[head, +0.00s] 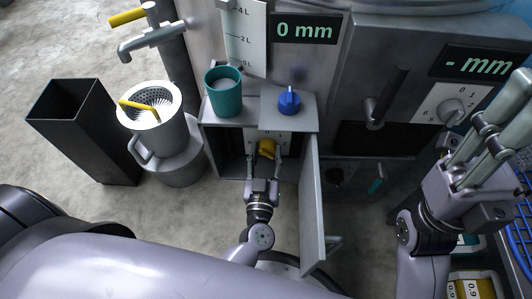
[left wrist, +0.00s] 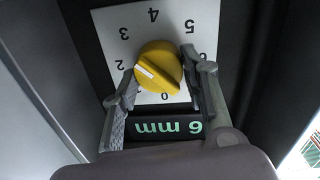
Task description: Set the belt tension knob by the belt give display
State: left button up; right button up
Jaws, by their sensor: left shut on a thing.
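The yellow belt tension knob (head: 267,147) is inside an open cabinet box, on a white dial plate (left wrist: 207,17). It also shows in the left wrist view (left wrist: 160,68), with its white mark on the left side near the 2. My left gripper (head: 264,160) is shut on the knob, one finger on each side. The belt give display (left wrist: 168,126) sits below the dial and appears upside down; turned round, it seems to read 9 mm. My right gripper (head: 500,105) is open and empty at the far right, its fingers apart.
The cabinet door (head: 312,205) stands open right of my left arm. A teal cup (head: 223,98) and blue knob (head: 289,101) are on top of the box. Other displays read 0 mm (head: 305,29) and - mm (head: 480,65). A bucket with perforated insert (head: 165,140) stands left.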

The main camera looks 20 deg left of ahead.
pick_arm(q)
jog(key=shift+c, duration=1.3)
jog(key=shift+n, duration=0.3)
jog(key=shift+n+p, duration=0.75)
jog(key=shift+n, duration=0.25)
jog(key=n+p, duration=0.1)
jog(key=n, duration=0.5)
jog(key=shift+a+f, duration=0.1)
jog(key=shift+f, duration=0.05)
jog(key=shift+n, duration=0.3)
jog(key=o, duration=1.1)
jog(key=shift+o, duration=0.2)
